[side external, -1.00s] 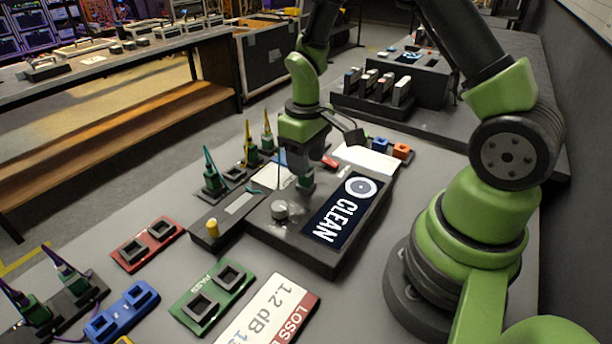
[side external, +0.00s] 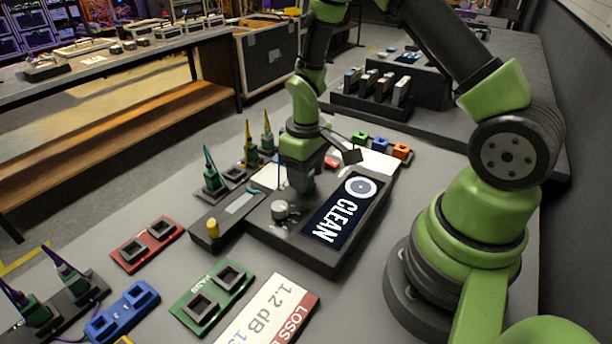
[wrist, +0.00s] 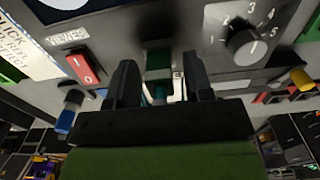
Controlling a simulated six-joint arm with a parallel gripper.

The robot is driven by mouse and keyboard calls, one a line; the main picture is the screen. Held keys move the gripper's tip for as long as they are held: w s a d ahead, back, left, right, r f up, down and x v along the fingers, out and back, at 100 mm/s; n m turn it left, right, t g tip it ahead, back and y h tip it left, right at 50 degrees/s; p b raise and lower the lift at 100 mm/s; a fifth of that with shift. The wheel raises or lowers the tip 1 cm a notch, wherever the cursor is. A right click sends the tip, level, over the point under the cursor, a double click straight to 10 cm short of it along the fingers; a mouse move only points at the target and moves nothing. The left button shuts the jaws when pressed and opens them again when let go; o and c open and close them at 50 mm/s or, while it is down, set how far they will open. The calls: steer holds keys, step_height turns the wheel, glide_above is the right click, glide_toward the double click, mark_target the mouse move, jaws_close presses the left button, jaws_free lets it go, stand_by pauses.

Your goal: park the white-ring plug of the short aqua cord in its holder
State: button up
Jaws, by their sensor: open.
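In the side external view my gripper (side external: 303,182) points down over the grey device with the "CLEAN" screen. In the wrist view its two dark fingers (wrist: 158,82) stand apart. Between and beyond them is a green plug-like body (wrist: 158,58), with a bit of aqua (wrist: 159,92) and a pale strip nearer me. I cannot tell whether the fingers touch it, and the white ring is not clear. In the side view my gripper hides this plug.
The device has a knob (side external: 280,209) and a screen (side external: 340,212). A yellow-topped post (side external: 212,228) stands on the rack's near end. Red (side external: 147,244), blue (side external: 122,311) and green (side external: 212,298) socket blocks lie in front. Small coloured blocks (side external: 380,144) sit behind the device.

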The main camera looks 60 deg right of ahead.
jaws_close()
steer(key=shift+r, duration=0.1)
steer(key=shift+r, duration=2.2)
steer(key=w+a, duration=0.2)
steer(key=w, duration=1.5)
steer(key=shift+w+a+f, duration=0.15)
steer(key=shift+w+a, duration=0.1)
